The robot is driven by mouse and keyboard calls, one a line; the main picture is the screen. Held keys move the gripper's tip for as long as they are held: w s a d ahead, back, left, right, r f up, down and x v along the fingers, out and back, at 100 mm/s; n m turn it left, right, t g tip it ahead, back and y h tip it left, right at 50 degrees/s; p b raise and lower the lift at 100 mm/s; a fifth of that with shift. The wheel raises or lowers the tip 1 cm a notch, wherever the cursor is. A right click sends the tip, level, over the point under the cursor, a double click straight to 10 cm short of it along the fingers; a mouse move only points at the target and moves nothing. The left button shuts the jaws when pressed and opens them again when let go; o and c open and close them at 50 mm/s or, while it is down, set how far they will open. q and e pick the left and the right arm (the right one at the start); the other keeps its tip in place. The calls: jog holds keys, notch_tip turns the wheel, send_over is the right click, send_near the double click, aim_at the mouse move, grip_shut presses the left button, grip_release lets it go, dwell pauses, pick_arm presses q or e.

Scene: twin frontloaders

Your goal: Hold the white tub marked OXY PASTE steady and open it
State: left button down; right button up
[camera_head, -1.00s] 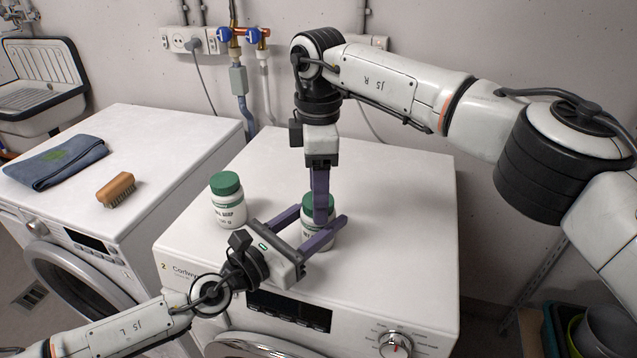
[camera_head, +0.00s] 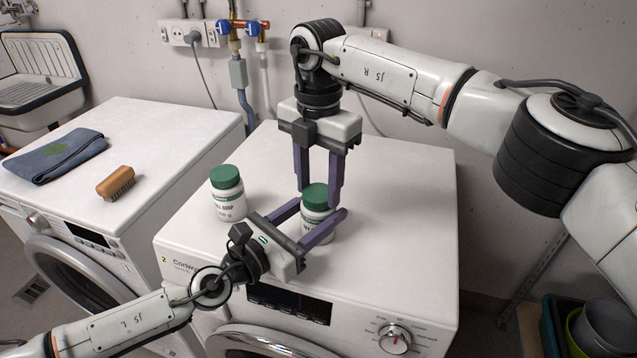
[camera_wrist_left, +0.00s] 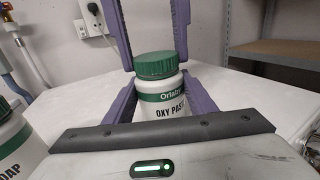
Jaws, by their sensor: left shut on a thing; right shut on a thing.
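The white tub marked OXY PASTE (camera_head: 317,226) stands upright on the right washing machine's top. Its label reads clearly in the left wrist view (camera_wrist_left: 165,103). Its green lid (camera_head: 315,197) sits on it, also seen in the left wrist view (camera_wrist_left: 156,65). My left gripper (camera_head: 320,211) is shut on the tub's body from the front, one finger on each side. My right gripper (camera_head: 319,190) points down from above and is shut on the lid, with its fingers on either side. The tub's far side is hidden.
A second white tub with a green lid (camera_head: 228,196) stands to the left, close to my left gripper. The right machine's top (camera_head: 400,210) is clear on the right. A brush (camera_head: 116,183) and a blue cloth (camera_head: 58,157) lie on the left machine (camera_head: 165,150).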

jog(key=n, duration=0.4)
jog(key=shift+n, duration=0.3)
jog(key=n, duration=1.7)
jog(key=shift+r+n, duration=0.1)
jog(key=shift+n, duration=0.2)
jog(key=n, duration=0.4)
jog(key=shift+n, duration=0.3)
jog(key=n, duration=0.6)
jog(key=shift+n, duration=0.3)
jog(key=shift+r, duration=0.25)
